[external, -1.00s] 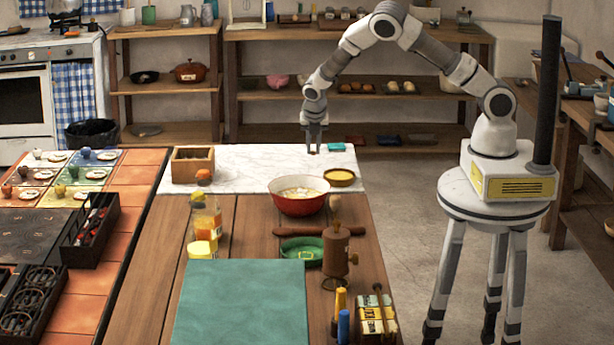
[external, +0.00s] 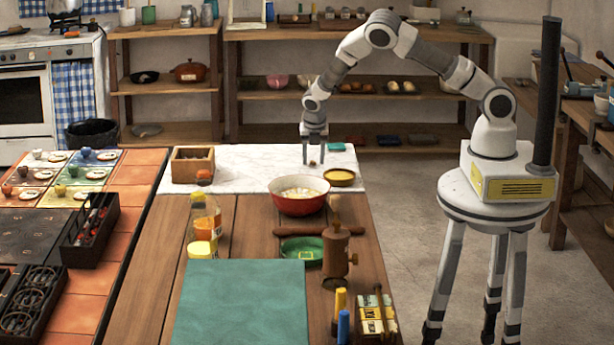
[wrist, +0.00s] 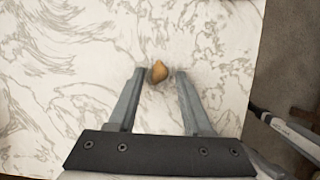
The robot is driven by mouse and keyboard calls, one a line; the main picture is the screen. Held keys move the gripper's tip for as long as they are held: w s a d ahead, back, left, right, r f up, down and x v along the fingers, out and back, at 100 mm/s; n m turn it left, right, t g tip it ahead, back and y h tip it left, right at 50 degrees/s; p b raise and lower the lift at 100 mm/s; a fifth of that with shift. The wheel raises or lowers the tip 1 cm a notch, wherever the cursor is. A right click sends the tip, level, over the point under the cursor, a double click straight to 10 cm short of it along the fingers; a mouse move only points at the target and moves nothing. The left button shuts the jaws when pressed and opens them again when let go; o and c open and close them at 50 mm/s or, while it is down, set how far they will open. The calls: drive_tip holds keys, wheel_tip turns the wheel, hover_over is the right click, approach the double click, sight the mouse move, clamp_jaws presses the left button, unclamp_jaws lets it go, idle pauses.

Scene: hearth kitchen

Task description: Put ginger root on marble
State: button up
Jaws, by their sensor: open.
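The ginger root (wrist: 158,72) is a small tan lump on the white, grey-veined marble (wrist: 60,80) in the wrist view. My gripper (wrist: 161,74) is open, with one finger on each side of it. The root sits nearer the left finger; I cannot tell if they touch. In the external view my gripper (external: 313,160) points down over the right part of the marble slab (external: 250,160), at the far end of the wooden table. The root is too small to make out clearly there.
A wooden box (external: 193,165) stands on the marble's left. A red pot (external: 299,196) and a yellow dish (external: 340,177) stand close in front of my gripper. A teal item (external: 336,147) lies behind it to the right. The middle marble is clear.

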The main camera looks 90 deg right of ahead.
drive_tip(key=s+a+r+m+t+y, duration=0.1)
drive_tip(key=s+a+r+m, duration=0.15)
drive_tip(key=a+r, duration=0.55)
drive_tip(key=s+a+r+m+t+y, duration=0.1)
drive_tip(key=a+r+m, duration=0.25)
drive_tip(key=r, duration=0.85)
drive_tip(key=s+a+r+m+t+y, duration=0.1)
drive_tip(key=s+a+r+m, duration=0.5)
drive_tip(key=s+a, duration=0.3)
drive_tip(key=s+a+r+m+t+y, duration=0.1)
drive_tip(key=s+a+r+m+t, duration=0.1)
drive_tip(key=s+a+r+m, duration=0.4)
drive_tip(key=s+a+r+p, duration=0.1)
drive_tip(key=s+a, duration=0.2)
drive_tip(key=s, duration=0.4)
drive_tip(key=shift+a+r+t+y, duration=0.2)
drive_tip(key=shift+r+t+y, duration=0.1)
drive_tip(key=shift+r, duration=0.05)
